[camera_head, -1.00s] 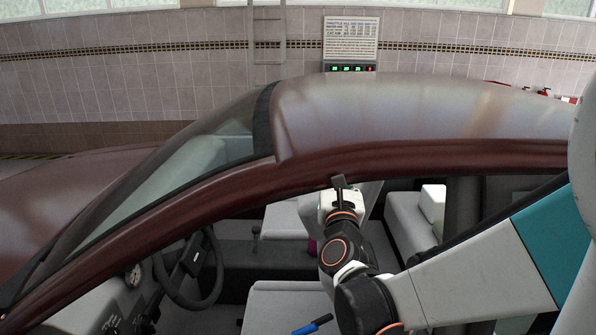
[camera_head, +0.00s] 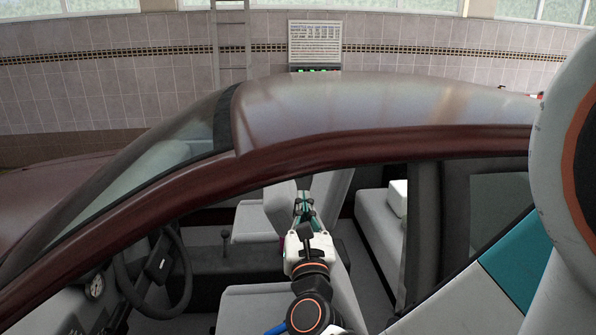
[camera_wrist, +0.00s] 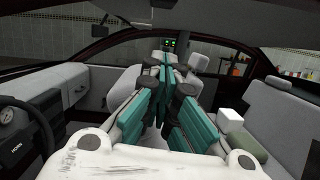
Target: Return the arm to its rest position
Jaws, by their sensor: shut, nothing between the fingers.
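My arm comes in from the lower right of the head view. I cannot tell exactly how far the fingers reach past the door opening.
The car's roof edge (camera_head: 380,140) arches just above the gripper. A steering wheel (camera_head: 150,270) is at the left, and a dark pillar (camera_head: 422,225) is at the right. A white box (camera_head: 398,197) sits on the rear seat. A blue object (camera_head: 277,329) shows at the bottom.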

